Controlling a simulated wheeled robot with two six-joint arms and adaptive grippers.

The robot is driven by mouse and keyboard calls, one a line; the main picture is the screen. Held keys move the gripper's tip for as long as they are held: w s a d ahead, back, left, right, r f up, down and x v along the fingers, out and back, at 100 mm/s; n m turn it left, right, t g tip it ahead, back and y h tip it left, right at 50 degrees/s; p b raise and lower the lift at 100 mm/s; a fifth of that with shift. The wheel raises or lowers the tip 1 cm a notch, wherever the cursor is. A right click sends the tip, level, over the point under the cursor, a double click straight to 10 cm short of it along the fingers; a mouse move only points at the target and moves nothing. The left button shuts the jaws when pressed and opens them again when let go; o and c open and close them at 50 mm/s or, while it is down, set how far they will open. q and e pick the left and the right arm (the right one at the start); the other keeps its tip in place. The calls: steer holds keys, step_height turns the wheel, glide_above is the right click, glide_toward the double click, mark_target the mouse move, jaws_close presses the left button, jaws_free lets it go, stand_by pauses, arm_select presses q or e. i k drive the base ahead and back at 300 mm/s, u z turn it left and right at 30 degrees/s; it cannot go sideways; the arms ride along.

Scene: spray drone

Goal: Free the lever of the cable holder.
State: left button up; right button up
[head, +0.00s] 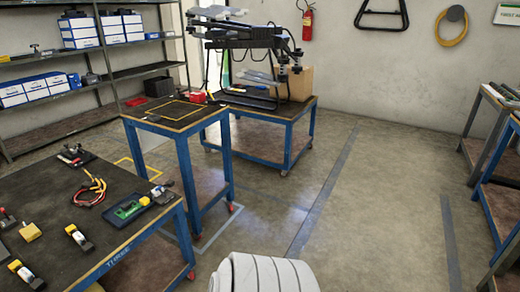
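I cannot make out a cable holder or its lever for certain. A bundle of red and yellow cable (92,189) lies on the dark workbench (105,225) at the left. Beside it is a tray (137,208) with a green board in it. Small yellow-and-black devices (79,237) lie nearer the bench's front. A dark drone-like frame (240,38) with folded arms stands on the far blue table. Neither of my grippers is in view. A white rounded part at the bottom middle seems to be mine.
A small blue table (177,117) with a yellow outline on its top stands in the middle. Behind it, a cardboard box (296,83) is on the far table. Shelves (70,100) line the left wall. Benches stand at the right edge. The floor (370,215) right of centre is clear.

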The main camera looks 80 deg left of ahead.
mark_target(162, 193)
steer(key=u, duration=2.45)
steer(key=i, duration=3.2)
steer(key=u, duration=3.4)
